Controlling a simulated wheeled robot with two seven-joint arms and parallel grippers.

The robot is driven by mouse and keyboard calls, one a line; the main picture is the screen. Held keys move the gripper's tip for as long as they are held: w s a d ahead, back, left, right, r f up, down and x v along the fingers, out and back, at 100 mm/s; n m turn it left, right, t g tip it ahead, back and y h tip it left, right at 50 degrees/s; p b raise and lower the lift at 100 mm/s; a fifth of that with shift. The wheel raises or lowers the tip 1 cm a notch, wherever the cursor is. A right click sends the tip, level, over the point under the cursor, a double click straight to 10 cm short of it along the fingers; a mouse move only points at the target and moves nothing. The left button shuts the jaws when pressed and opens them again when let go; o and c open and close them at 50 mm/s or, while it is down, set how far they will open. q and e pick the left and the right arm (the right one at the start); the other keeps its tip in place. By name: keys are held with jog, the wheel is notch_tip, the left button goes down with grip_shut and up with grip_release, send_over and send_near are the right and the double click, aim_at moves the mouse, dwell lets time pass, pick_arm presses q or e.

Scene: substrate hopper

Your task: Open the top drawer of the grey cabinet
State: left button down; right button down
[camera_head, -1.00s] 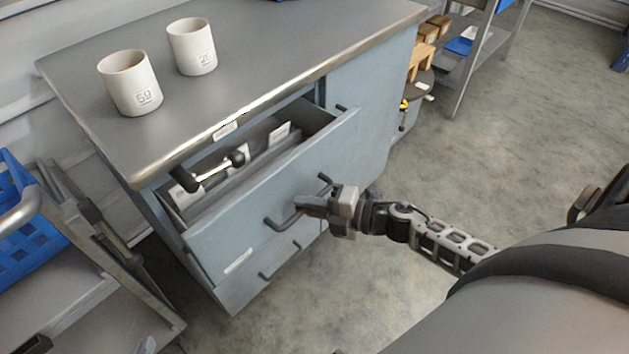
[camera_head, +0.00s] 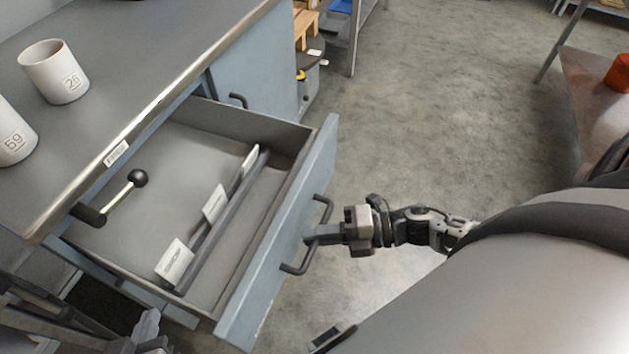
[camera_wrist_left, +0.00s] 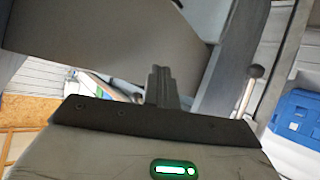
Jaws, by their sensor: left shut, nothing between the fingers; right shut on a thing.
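The grey-blue cabinet (camera_head: 245,60) has its top drawer (camera_head: 185,150) pulled well out. Its inside shows, with a long divider and several white cards. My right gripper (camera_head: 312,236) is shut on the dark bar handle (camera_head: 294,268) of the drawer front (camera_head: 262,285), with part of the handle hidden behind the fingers. My left gripper shows in the left wrist view (camera_wrist_left: 158,86), with its fingers together and nothing between them. In the head view it is hard to make out among dark parts at the bottom left.
Two white numbered cups (camera_head: 55,72) stand on the cabinet's worktop (camera_head: 150,45). A lever with a black ball (camera_head: 138,178) sticks out from the worktop edge over the drawer. A blue crate (camera_wrist_left: 297,115) shows in the left wrist view. Floor is clear beyond the drawer.

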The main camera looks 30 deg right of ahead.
jog(key=shift+s+d, duration=0.1)
jog(key=shift+s, duration=0.05)
jog(key=c, duration=1.5)
grip_release()
jog(key=shift+o, duration=0.2)
jog(key=v, duration=1.6)
